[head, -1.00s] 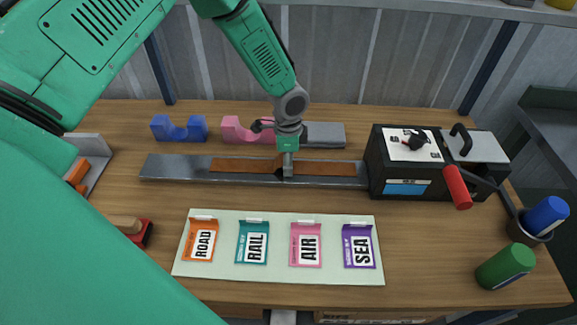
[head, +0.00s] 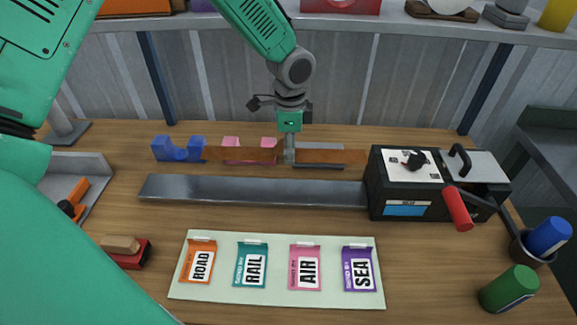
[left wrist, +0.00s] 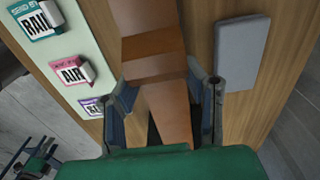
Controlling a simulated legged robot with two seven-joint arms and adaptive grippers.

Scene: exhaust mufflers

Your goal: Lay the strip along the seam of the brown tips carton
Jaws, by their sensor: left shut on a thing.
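My left gripper (head: 289,156) is shut on a long flat brown strip (head: 245,154), holding it near its middle. The strip stretches left and right of the fingers and hangs above the table, apart from the grey metal bar (head: 250,189). Its right end is close to the black dispenser (head: 405,185); I cannot tell whether they touch. In the left wrist view the strip (left wrist: 152,45) runs up from between the fingers (left wrist: 165,100). The brown tips carton is not recognisable in the current views.
A pale mat with ROAD, RAIL, AIR and SEA labels (head: 277,294) lies in front. Blue (head: 178,148) and pink blocks (head: 232,143) stand behind the strip. A red-handled lever (head: 458,208) is on the dispenser. Blue (head: 547,238) and green cylinders (head: 510,288) stand right.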

